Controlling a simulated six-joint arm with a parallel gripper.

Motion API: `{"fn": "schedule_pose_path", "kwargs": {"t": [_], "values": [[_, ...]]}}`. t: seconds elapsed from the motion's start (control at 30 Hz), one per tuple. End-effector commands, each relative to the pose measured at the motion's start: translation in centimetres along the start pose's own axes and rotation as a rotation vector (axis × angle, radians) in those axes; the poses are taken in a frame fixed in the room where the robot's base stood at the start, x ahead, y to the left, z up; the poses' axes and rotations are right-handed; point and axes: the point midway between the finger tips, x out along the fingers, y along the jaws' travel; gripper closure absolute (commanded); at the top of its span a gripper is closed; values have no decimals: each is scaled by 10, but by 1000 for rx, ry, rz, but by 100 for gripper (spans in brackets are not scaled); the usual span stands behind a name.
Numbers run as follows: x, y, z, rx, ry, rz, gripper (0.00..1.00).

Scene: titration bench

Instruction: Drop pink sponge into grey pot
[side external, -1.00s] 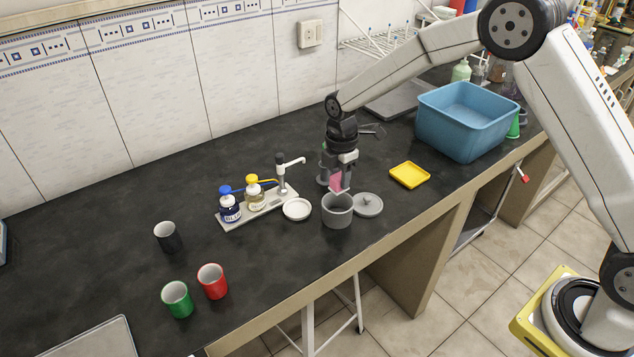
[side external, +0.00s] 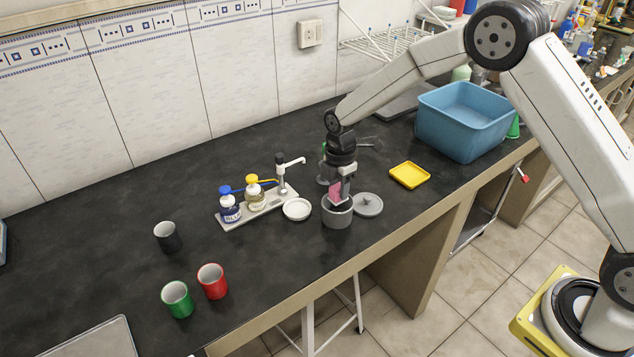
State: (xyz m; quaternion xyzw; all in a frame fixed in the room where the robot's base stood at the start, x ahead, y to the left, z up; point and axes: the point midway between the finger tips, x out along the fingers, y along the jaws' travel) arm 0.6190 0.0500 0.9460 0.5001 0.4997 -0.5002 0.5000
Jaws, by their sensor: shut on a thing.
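The grey pot (side external: 337,215) stands open on the dark bench, with its grey lid (side external: 368,204) lying beside it on the right. My gripper (side external: 337,198) points down at the pot's mouth, with its fingertips at about rim height. It is shut on the pink sponge (side external: 336,190), which shows between the fingers. The lower part of the sponge is at or just inside the pot opening; I cannot tell how deep.
A white dish (side external: 297,209) and a bottle rack (side external: 258,206) stand left of the pot. A yellow tray (side external: 409,175) and a blue bin (side external: 466,122) are to the right. Green (side external: 177,300), red (side external: 212,282) and black (side external: 168,238) cups stand at front left.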

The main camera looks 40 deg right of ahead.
Motion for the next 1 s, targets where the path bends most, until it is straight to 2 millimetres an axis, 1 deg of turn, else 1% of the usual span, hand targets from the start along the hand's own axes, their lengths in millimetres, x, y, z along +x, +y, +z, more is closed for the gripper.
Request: {"fn": "schedule_pose_path", "kwargs": {"t": [0.37, 1.0], "values": [[1, 0, 0, 0, 0, 0, 100], [18, 0, 0, 0, 0, -1, 100]]}}
